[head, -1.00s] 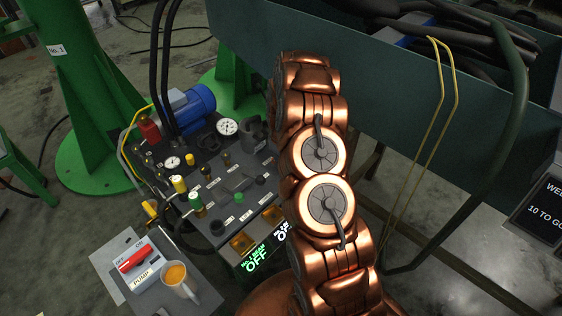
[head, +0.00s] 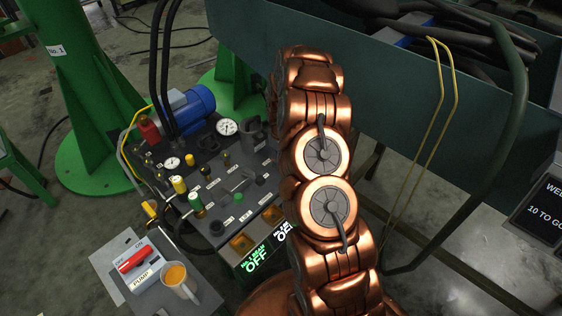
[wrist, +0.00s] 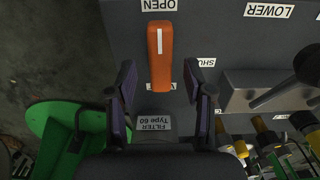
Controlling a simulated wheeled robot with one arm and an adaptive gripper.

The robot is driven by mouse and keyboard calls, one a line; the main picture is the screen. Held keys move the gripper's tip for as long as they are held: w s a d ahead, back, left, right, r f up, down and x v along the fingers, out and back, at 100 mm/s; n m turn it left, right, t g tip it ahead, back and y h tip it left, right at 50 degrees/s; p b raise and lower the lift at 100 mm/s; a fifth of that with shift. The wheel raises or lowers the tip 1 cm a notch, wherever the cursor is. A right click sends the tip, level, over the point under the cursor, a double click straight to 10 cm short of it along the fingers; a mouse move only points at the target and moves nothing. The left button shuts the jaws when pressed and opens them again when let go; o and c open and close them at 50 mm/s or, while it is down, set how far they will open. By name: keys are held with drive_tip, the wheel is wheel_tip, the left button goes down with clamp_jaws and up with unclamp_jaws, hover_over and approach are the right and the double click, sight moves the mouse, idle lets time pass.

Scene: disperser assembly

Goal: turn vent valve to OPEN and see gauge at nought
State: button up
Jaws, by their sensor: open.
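In the wrist view an orange valve handle (wrist: 160,56) with a white stripe lies on the dark panel. Its far end points at the OPEN label (wrist: 158,5); a partly covered label reading SHU (wrist: 206,62) is to its right. My gripper (wrist: 158,72) is open, one finger on each side of the handle's near end, with visible gaps. In the head view my arm hides the gripper and the valve. A larger white gauge (head: 227,127) and a smaller one (head: 172,162) stand on the power unit; their needles are too small to read.
In the wrist view a grey block with a lever (wrist: 262,90) and several yellow-topped fittings are at right. The head view shows a pump switch box (head: 138,265), an orange-filled mug (head: 179,280) and a green bench (head: 400,100) behind my arm.

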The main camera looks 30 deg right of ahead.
wheel_tip(320, 180, up, 10)
idle(0.4)
drive_tip(key=shift+f, duration=0.1)
idle(0.4)
drive_tip(key=s+a+r+p, duration=0.4)
drive_tip(key=a+r, duration=0.1)
drive_tip(key=r, duration=0.4)
drive_tip(key=s+a+r+p, duration=0.4)
drive_tip(key=a+r, duration=0.2)
drive_tip(key=r, duration=0.4)
drive_tip(key=s+a+r+p, duration=0.4)
drive_tip(key=a+r+p, duration=0.1)
drive_tip(key=r, duration=0.4)
drive_tip(key=s+a+r+m+g+p, duration=0.1)
drive_tip(key=s+a+r+p, duration=0.2)
drive_tip(key=s+r+p, duration=0.4)
drive_tip(key=s+a+r+m+p, duration=0.1)
drive_tip(key=s+a+r+p, duration=0.3)
drive_tip(key=s+r, duration=0.8)
drive_tip(key=s+p, duration=0.2)
drive_tip(key=s, duration=0.5)
drive_tip(key=shift+a+m+g+p, duration=0.3)
drive_tip(key=shift+m+g+p, duration=0.05)
drive_tip(key=shift+m+g, duration=0.05)
drive_tip(key=shift+c, duration=0.3)
